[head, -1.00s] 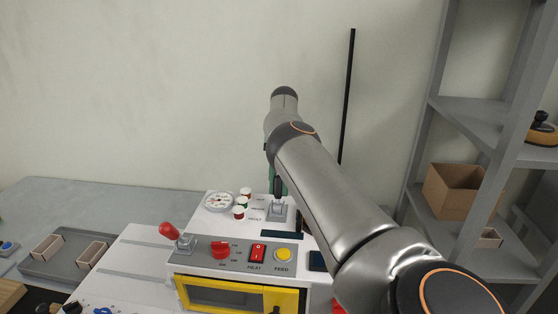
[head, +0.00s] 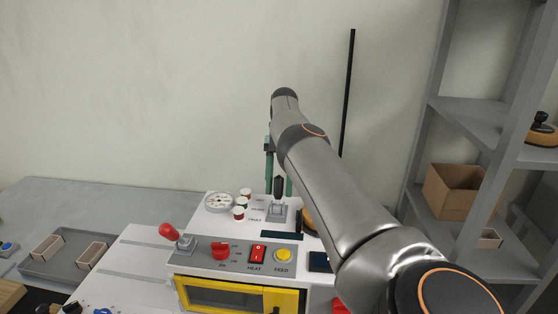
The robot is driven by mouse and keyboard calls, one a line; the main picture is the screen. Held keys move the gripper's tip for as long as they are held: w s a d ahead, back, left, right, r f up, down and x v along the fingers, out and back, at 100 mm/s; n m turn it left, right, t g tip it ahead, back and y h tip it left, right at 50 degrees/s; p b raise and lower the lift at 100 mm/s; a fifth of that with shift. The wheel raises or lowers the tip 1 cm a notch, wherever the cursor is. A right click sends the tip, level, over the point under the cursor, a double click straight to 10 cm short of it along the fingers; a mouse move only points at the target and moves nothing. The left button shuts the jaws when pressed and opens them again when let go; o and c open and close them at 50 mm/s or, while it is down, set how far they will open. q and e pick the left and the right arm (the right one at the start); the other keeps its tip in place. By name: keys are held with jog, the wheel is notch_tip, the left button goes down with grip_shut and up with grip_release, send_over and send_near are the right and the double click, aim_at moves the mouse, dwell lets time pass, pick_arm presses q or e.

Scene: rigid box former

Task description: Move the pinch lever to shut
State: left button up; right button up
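The box former (head: 205,258) is a white machine with a grey front panel. A lever with a black handle (head: 279,187) stands upright from a grey base on its top. Another lever with a red knob (head: 169,231) leans left at the panel's left end. No readable label shows which one is the pinch lever. My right gripper (head: 279,185) points down at the black-handled lever. My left gripper is out of view.
The panel holds a red knob (head: 220,250), a red HEAT switch (head: 258,253) and a yellow FEED button (head: 283,255). Grey shelves (head: 470,122) rise at right.

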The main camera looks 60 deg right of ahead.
aim_at(278, 186)
jog(key=shift+o, duration=0.2)
jog(key=shift+r, duration=1.65)
jog(key=shift+s+a+b, duration=0.1)
jog(key=shift+a+b, duration=0.15)
jog(key=shift+b, duration=0.35)
jog(key=shift+s+a+r+b, duration=0.25)
jog(key=shift+a+r+b, duration=0.25)
jog(key=shift+b, duration=0.2)
jog(key=s+a+r+b, duration=0.3)
jog(key=s+a+r, duration=0.4)
jog(key=a+r, duration=0.1)
jog(key=shift+s+a+r, duration=0.4)
jog(key=shift+a, duration=0.5)
